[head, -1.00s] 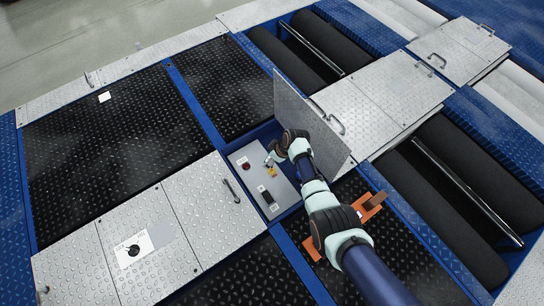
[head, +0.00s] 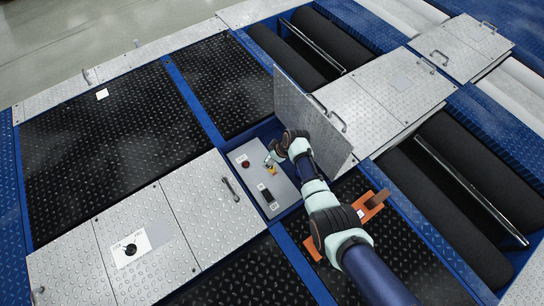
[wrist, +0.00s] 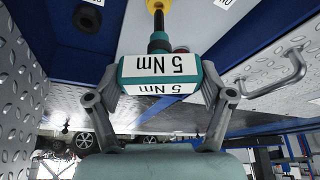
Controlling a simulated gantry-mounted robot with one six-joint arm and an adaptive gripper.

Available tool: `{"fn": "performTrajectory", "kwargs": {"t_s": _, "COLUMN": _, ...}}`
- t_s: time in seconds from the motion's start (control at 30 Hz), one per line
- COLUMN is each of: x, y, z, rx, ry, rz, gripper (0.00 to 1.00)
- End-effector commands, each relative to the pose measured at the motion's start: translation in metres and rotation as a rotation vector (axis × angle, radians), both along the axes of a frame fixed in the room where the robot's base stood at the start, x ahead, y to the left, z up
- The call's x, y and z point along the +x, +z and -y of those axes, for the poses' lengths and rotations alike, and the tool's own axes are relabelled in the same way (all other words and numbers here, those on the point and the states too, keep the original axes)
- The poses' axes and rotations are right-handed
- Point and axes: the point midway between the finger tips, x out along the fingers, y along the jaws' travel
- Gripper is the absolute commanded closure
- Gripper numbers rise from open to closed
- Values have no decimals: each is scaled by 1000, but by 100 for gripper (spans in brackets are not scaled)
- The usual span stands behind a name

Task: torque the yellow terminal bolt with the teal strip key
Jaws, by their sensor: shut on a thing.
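The teal strip key (wrist: 160,68), a block with "5 Nm" labels, is held between the two fingers of my gripper (wrist: 158,80) in the wrist view. Its dark shaft points to the yellow terminal bolt (wrist: 157,5) at the top edge, and the shaft's tip appears to meet the bolt. In the head view my gripper (head: 270,160) is over the grey panel (head: 254,181), right at the yellow bolt (head: 272,170). The key is too small there to tell its exact seating.
The panel sits in a recess, with a red button (head: 246,163) and a black block (head: 266,194) near the bolt. A raised tread-plate lid (head: 310,120) stands close behind my wrist. Closed covers (head: 210,205) lie left.

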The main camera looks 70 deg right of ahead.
Motion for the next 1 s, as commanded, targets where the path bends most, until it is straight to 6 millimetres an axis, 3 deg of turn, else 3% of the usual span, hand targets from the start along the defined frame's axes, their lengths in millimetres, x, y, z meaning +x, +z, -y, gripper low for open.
{"fn": "performTrajectory", "kwargs": {"t_s": 0.37, "x": 0, "y": 0, "z": 0, "rx": 0, "ry": 0, "rz": 1, "gripper": 89}}
{"fn": "performTrajectory", "kwargs": {"t_s": 1.0, "x": 1, "y": -20, "z": 1, "rx": 0, "ry": 0, "rz": 1, "gripper": 89}}
